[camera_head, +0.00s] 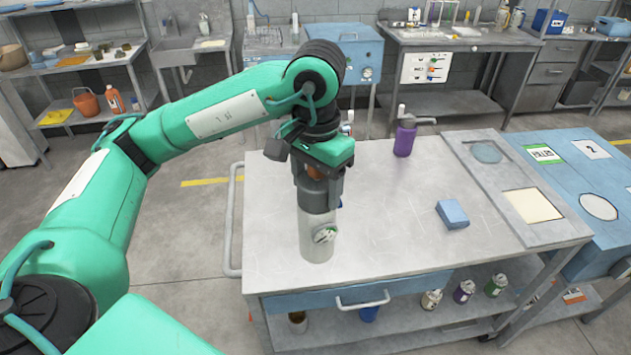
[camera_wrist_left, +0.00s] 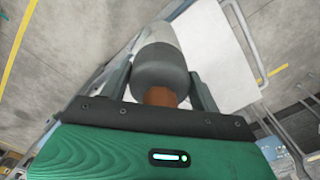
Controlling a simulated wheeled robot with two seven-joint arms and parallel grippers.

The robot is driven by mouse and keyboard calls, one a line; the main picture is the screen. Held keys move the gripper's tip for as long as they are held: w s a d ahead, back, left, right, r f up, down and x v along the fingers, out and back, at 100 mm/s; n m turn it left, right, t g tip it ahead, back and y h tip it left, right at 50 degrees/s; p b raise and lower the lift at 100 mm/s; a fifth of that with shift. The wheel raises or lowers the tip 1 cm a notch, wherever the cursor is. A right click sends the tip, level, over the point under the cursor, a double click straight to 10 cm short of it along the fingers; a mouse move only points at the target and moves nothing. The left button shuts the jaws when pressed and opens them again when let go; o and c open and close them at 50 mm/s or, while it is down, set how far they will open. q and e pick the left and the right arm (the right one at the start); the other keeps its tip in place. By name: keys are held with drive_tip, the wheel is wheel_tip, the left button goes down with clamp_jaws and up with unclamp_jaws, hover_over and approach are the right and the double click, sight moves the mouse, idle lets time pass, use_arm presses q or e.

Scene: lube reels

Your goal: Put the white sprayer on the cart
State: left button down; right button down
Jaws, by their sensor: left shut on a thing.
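My left gripper (camera_head: 318,190) points down and is shut on the white sprayer (camera_head: 318,235), around its upper part. In the left wrist view, the fingers (camera_wrist_left: 160,88) flank the sprayer's dark grey collar (camera_wrist_left: 161,68) and brown part. The sprayer's head is mostly hidden by the gripper. My right gripper is out of view.
A purple sprayer (camera_head: 404,140) stands at the cart's back edge, and a blue block (camera_head: 452,214) lies to the right. A grey panel (camera_head: 515,190) is at the right end. Several cans sit on the lower shelf. The cart's middle is clear.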

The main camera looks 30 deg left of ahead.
use_arm(q)
drive_tip(key=shift+s+f, duration=0.3)
drive_tip(key=shift+f, duration=0.9)
drive_tip(key=s+f+n, duration=0.1)
drive_tip(key=s+f, duration=0.1)
drive_tip(key=f, duration=1.3)
drive_tip(key=s+f+n, duration=0.1)
drive_tip(key=f, duration=1.5)
drive_tip(key=shift+s+d+f+n, duration=0.25)
drive_tip(key=shift+s+d+n, duration=0.1)
drive_tip(key=shift+d+n, duration=0.1)
